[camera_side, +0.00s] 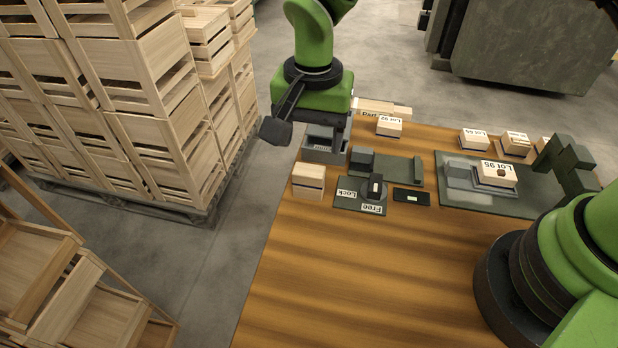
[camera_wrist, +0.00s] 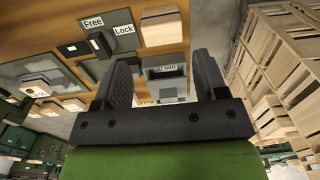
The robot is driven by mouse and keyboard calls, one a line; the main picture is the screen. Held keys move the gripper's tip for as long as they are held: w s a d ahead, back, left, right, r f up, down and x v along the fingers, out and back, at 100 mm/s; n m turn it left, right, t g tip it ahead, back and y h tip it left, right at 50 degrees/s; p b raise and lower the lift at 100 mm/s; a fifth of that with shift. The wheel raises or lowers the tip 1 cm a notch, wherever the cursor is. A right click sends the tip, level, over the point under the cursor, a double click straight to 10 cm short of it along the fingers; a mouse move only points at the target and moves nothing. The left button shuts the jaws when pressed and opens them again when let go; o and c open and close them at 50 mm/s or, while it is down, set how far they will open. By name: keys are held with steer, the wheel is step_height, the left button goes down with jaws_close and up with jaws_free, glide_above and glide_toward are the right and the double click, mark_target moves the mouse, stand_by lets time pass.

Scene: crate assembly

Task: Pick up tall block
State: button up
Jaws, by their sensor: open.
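A light wooden block (camera_side: 308,178) with a dark band near its base stands at the table's left edge, beside the plate marked Lock and Free. It looks like the tall block; a pale block also shows beside the Lock label in the wrist view (camera_wrist: 162,27). My gripper (camera_wrist: 165,82) is open, with its two dark fingers apart and nothing held between them. In the side view, my gripper is above the table's far left corner, behind the pale block. Its fingertips are hard to make out there against the grey parts.
A dark plate (camera_side: 348,206) with Lock and Free labels carries a small upright piece. A green fixture plate (camera_side: 460,197) with a Lot 95 block lies to the right. Other labelled blocks (camera_side: 389,127) stand at the back. Stacked crates (camera_side: 130,100) rise left; the front table is clear.

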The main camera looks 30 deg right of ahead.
mark_target(309, 183)
step_height(309, 183, down, 5)
steer(key=shift+a, duration=0.15)
steer(key=shift+w+f, duration=0.2)
steer(key=shift+f, duration=2.75)
steer(key=c, duration=0.8)
steer(key=shift+o, duration=0.2)
step_height(309, 183, up, 10)
steer(key=shift+r, duration=0.1)
steer(key=o, duration=0.3)
steer(key=shift+c, duration=0.7)
steer(key=s+d+m, duration=0.3)
steer(key=d+m, duration=0.1)
steer(key=d, duration=1.4)
steer(key=shift+s+d+f+m, duration=0.2)
steer(key=shift+s+d+m, duration=0.65)
steer(key=shift+s+d, duration=1.25)
steer(key=shift+s+d+f+m, duration=0.15)
steer(key=shift+s+d+m, duration=1.05)
steer(key=shift+s, duration=1.45)
steer(key=shift+s+d+f+m, duration=0.2)
steer(key=shift+s+d+m, duration=0.35)
steer(key=shift+s+d, duration=1.7)
